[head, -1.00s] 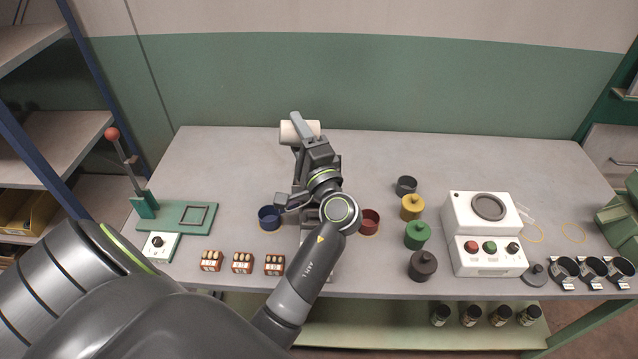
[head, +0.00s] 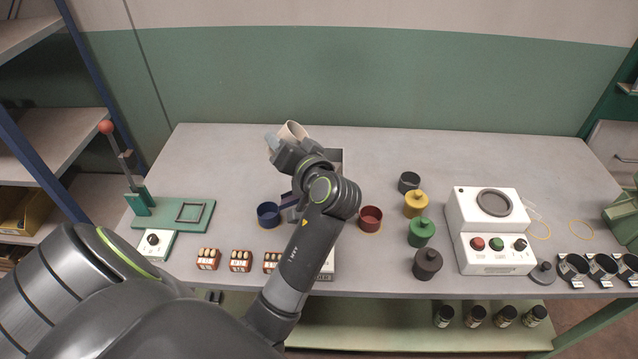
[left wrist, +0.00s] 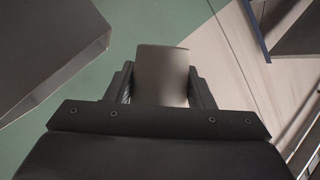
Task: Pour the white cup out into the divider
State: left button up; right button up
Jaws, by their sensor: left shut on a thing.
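The white cup (head: 293,130) is at the back of the table, left of the middle, tilted with its rim partly showing. My left gripper (head: 280,142) is shut on it and holds it. In the left wrist view the cup (left wrist: 162,75) sits between the two fingers. A light-walled box, which looks like the divider (head: 337,156), is mostly hidden under my left arm. Its compartments and anything in them cannot be seen. The inside of the cup cannot be made out. My right gripper is not in view.
A blue cup (head: 268,214) and a red cup (head: 370,218) flank my left arm. Several lidded pots, such as the green one (head: 421,232), and a white button machine (head: 490,230) stand to the right. A green lever press (head: 165,213) is at left. The table's back right is clear.

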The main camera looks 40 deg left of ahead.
aim_at(268, 152)
pick_arm(q)
jog(key=shift+s+a+f+n+h, duration=0.2)
jog(key=shift+n+h, duration=0.1)
jog(key=shift+n, duration=0.2)
jog(key=shift+s+a+f+n+h+p, duration=0.25)
jog(key=shift+s+a+n, duration=0.15)
jog(key=shift+n, duration=0.1)
jog(key=shift+s+a+f+n+h+p, duration=0.15)
jog(key=shift+s+a+n+h+p, duration=0.15)
jog(key=shift+n, duration=0.2)
jog(key=shift+s+a+f+n+h, duration=0.35)
jog(key=shift+a+f+n+h, duration=0.15)
jog(key=shift+n, duration=0.2)
jog(key=shift+s+a+f+n+t+h, duration=0.25)
jog(key=shift+a+f+n, duration=0.1)
jog(key=shift+f+n, duration=0.15)
jog(key=shift+s+a+f+n+t+h, duration=0.2)
jog(key=shift+a+f+n, duration=0.15)
jog(key=shift+f, duration=0.2)
